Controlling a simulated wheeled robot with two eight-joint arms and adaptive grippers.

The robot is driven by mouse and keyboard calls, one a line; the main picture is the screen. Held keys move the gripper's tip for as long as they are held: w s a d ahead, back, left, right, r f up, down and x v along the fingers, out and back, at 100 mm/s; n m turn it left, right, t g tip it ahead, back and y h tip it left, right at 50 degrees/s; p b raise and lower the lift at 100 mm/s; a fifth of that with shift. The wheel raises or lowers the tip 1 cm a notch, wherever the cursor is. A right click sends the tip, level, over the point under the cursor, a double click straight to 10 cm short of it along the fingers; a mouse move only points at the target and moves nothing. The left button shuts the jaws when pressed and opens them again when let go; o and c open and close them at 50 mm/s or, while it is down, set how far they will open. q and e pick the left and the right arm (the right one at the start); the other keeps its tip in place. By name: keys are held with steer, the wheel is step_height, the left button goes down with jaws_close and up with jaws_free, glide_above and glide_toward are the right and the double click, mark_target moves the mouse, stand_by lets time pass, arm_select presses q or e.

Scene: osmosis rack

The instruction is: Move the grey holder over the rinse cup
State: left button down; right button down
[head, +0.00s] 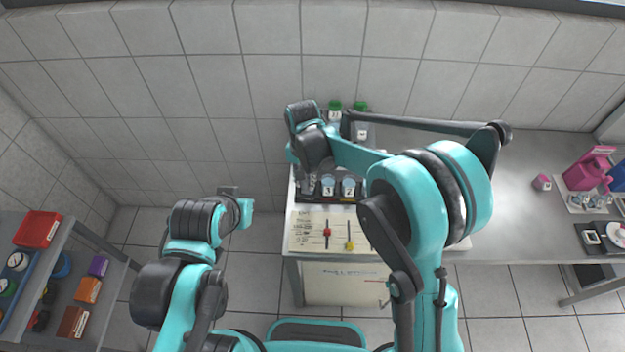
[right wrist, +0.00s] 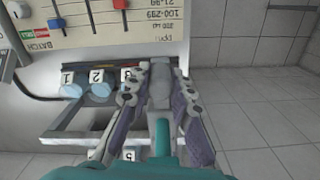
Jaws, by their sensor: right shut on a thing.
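My right gripper (right wrist: 160,78) is shut on the grey holder (right wrist: 158,95), which shows between its fingers in the right wrist view. The held holder is beside the row of numbered cups, by the cup marked 3 (right wrist: 127,75). The cups marked 1 (right wrist: 70,80) and 2 (right wrist: 98,80) are blue. A label 5 shows lower down, its cup hidden by my gripper. I cannot tell which cup is the rinse cup. In the head view my right gripper (head: 303,183) is at the rack's left end, mostly hidden. My left gripper (head: 240,206) hangs left of the bench, jaws unclear.
Green-capped jars (head: 361,106) stand behind the rack. A pink device (head: 590,170) stands far right. The bench middle right is clear. A shelf with coloured boxes (head: 88,290) is at left.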

steer(key=shift+a, duration=0.2)
steer(key=c, duration=1.3)
jaws_free()
steer(key=shift+c, duration=0.2)
steer(key=shift+a, duration=0.15)
steer(key=shift+r, duration=0.1)
steer(key=shift+r, duration=0.35)
step_height(320, 180, up, 11)
